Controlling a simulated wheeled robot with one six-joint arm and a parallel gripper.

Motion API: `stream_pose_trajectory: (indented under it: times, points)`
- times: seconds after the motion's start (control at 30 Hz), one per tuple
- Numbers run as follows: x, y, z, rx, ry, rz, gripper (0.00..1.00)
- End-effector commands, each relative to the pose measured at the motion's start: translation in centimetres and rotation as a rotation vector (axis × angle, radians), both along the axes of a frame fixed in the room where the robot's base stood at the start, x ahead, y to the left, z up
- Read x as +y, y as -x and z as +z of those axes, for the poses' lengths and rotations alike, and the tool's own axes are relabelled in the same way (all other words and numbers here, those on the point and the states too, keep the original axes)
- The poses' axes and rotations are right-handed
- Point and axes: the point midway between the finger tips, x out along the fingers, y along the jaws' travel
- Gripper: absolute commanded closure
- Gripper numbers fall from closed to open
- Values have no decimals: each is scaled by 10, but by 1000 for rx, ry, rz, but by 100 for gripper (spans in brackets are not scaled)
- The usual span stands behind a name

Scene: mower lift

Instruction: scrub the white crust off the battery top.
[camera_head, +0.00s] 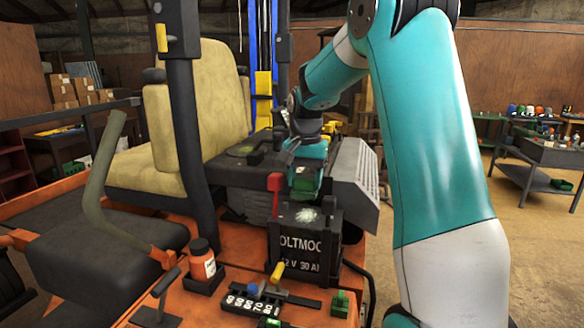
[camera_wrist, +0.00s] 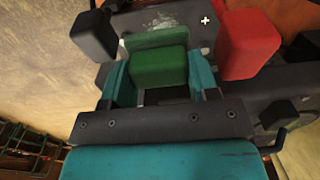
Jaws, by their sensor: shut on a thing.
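The black battery (camera_head: 308,248) stands on the orange machine deck, with white lettering on its front. White crust (camera_head: 307,215) lies on its top; in the wrist view a pale crust patch (camera_wrist: 150,40) shows just beyond the green block. My gripper (camera_head: 306,178) is over the rear part of the battery top, pointing down. In the wrist view my gripper (camera_wrist: 158,80) is shut on a green block (camera_wrist: 160,68), held between its two teal fingers. The block hides part of the battery top. I cannot tell whether it touches the top.
A red cover (camera_head: 274,183) rises at the battery's left side; it shows close beside my fingers in the wrist view (camera_wrist: 250,42), opposite a black cover (camera_wrist: 92,36). An orange bottle (camera_head: 203,264), a yellow-handled tool (camera_head: 278,272) and a black tray (camera_head: 258,303) stand in front. The seat (camera_head: 205,105) is behind left.

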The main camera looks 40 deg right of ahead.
Motion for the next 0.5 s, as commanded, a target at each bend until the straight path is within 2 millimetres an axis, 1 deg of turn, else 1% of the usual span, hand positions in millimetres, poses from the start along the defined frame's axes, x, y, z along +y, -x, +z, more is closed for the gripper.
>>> stream_pose_trajectory:
  times: [0.03,0.1,0.27,0.5]
  points:
    - [-4,2,-2,1,0,-6,64]
    - [-5,2,-5,1,0,-7,64]
    - [-4,1,-13,1,-1,-4,64]
    - [-3,1,-37,0,0,-4,64]
